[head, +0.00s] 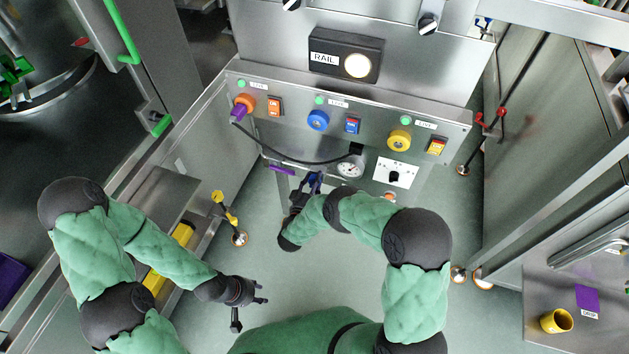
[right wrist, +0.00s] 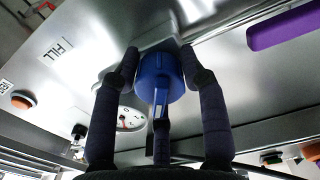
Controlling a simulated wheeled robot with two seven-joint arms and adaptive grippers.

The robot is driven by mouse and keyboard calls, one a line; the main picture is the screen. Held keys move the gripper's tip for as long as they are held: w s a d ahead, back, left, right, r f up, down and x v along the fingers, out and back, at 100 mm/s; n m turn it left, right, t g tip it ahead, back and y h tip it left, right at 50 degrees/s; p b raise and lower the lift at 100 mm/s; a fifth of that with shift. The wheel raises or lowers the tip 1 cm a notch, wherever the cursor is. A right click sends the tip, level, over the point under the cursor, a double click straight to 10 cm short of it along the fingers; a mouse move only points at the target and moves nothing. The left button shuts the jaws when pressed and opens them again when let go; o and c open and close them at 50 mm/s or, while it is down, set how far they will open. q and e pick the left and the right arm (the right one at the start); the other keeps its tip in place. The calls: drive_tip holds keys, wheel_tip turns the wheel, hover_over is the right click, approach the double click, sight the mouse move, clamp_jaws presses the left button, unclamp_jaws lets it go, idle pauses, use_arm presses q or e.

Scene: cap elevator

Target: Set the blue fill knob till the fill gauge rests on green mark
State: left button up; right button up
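The blue fill knob (right wrist: 160,75) is on a metal face beside a FILL label (right wrist: 57,50) in the right wrist view. My right gripper (right wrist: 160,70) has a fingertip against each side of the knob and a third finger below. In the head view my right gripper (head: 312,184) is at the lower panel, and only a little blue shows there. The round white fill gauge (head: 351,168) is just right of it, and also shows in the right wrist view (right wrist: 128,119). Its needle and green mark are too small to read. My left gripper (head: 252,298) is open and empty above the floor.
A slanted panel (head: 450,123) above holds orange, blue and yellow knobs with switches. A black cable (head: 285,155) curves below it. A white dial plate (head: 396,172) is right of the gauge. A yellow-handled lever (head: 225,207) stands at left. The floor (head: 330,270) between is clear.

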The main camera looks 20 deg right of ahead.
drive_tip(key=c, duration=0.4)
drive_tip(key=shift+n, duration=0.3)
drive_tip(key=n, duration=0.4)
drive_tip(key=shift+n, duration=0.3)
drive_tip(key=n, duration=0.4)
drive_tip(key=shift+p, duration=0.35)
drive_tip(key=n, duration=0.5)
drive_tip(key=shift+n, duration=0.4)
drive_tip(key=shift+n+p, duration=0.3)
drive_tip(key=shift+n, duration=2.3)
